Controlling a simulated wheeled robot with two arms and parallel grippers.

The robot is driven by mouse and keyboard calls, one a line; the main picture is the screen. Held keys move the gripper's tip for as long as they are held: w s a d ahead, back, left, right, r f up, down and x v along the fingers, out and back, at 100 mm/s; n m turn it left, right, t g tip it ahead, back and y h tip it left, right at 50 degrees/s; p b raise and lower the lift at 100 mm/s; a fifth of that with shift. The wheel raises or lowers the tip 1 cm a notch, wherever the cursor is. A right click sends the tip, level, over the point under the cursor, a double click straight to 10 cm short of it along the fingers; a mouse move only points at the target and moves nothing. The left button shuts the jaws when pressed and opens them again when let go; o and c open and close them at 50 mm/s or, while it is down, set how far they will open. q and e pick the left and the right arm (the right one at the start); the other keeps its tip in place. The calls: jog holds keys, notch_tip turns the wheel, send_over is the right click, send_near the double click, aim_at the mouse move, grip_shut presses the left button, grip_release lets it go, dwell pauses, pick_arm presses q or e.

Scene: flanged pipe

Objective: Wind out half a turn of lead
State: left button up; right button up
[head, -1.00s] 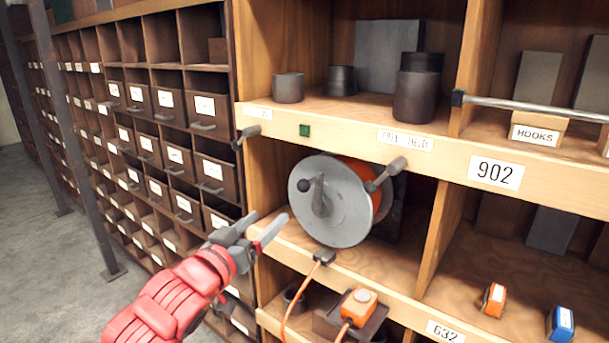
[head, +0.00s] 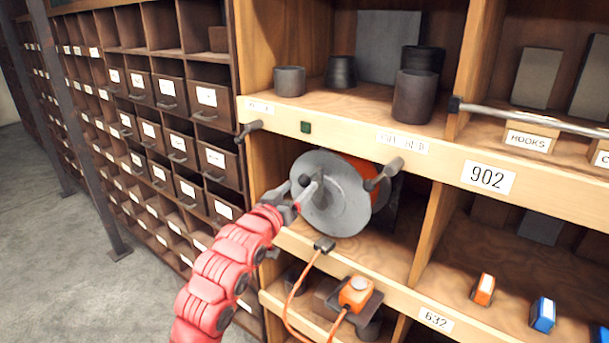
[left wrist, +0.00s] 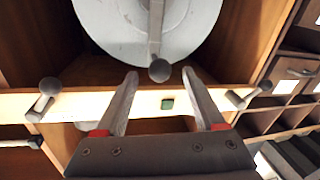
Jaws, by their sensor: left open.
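The lead reel (head: 334,215) lies in the middle cubby, a grey disc with orange lead behind it. Its crank has a dark knob (head: 304,180), which also shows in the left wrist view (left wrist: 160,70). My left gripper (head: 308,194) is at the front of the disc, open. In the left wrist view its fingers (left wrist: 159,78) stand apart on either side of the knob, their tips near its level; I cannot tell whether they touch it. The orange lead (head: 301,274) runs from a dark block (head: 324,244) on the shelf edge. My right gripper is not in view.
Dark clamp-like knobs (head: 393,167) stick out from the upper shelf edge, on both sides of a green square (head: 306,127). Below sits an orange box (head: 356,292). A metal rail (head: 530,115) crosses the right bay. Drawers (head: 177,147) fill the left.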

aim_at(301, 185)
pick_arm(q)
jog(key=shift+p+x, duration=0.5)
jog(key=shift+x, duration=1.5)
grip_shut()
